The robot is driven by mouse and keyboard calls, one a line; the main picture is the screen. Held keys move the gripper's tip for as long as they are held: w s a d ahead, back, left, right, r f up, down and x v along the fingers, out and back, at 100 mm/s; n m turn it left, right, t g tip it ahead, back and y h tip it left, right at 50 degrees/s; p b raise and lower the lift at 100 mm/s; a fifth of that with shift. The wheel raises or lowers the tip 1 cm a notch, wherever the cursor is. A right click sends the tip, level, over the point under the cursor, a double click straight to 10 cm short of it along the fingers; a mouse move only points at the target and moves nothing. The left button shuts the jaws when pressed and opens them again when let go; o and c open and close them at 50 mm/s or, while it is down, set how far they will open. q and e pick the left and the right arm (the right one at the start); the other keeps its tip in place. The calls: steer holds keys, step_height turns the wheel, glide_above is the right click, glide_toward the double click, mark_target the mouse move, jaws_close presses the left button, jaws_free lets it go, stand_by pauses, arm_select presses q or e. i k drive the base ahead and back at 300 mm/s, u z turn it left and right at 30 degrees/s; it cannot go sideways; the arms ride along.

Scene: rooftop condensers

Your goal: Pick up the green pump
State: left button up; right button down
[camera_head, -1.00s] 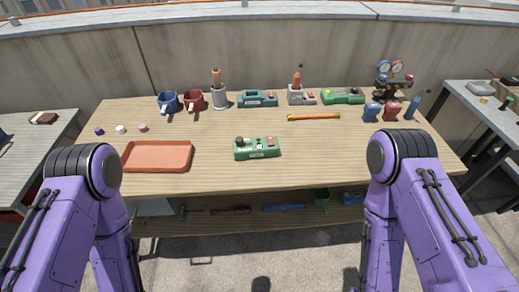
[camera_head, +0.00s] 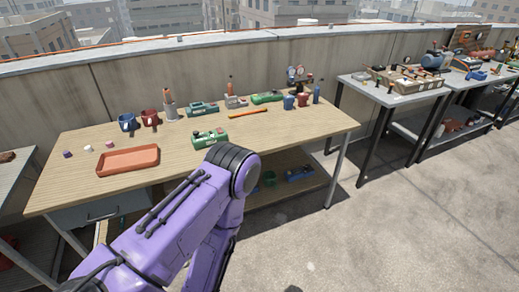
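A green device (camera_head: 208,137) with dark and red parts on top sits near the front middle of the wooden workbench (camera_head: 75,146). A second green device (camera_head: 267,97) lies at the back of the bench, and a teal one (camera_head: 202,109) is left of it. I cannot tell from their small labels which one is the pump. One of my purple arms rises from the bottom left, with its joint just below and right of the front green device in the picture. Neither gripper shows.
An orange tray (camera_head: 128,161) lies on the bench's left part, with blue (camera_head: 127,122) and red (camera_head: 150,117) mugs behind it. An orange-yellow bar (camera_head: 248,112) lies right of centre. Another table (camera_head: 392,95) stands to the right. The floor (camera_head: 400,230) at right is clear.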

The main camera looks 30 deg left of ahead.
mark_target(207, 138)
steer(key=u, duration=0.8)
steer(key=i, duration=0.75)
steer(key=u, duration=0.05)
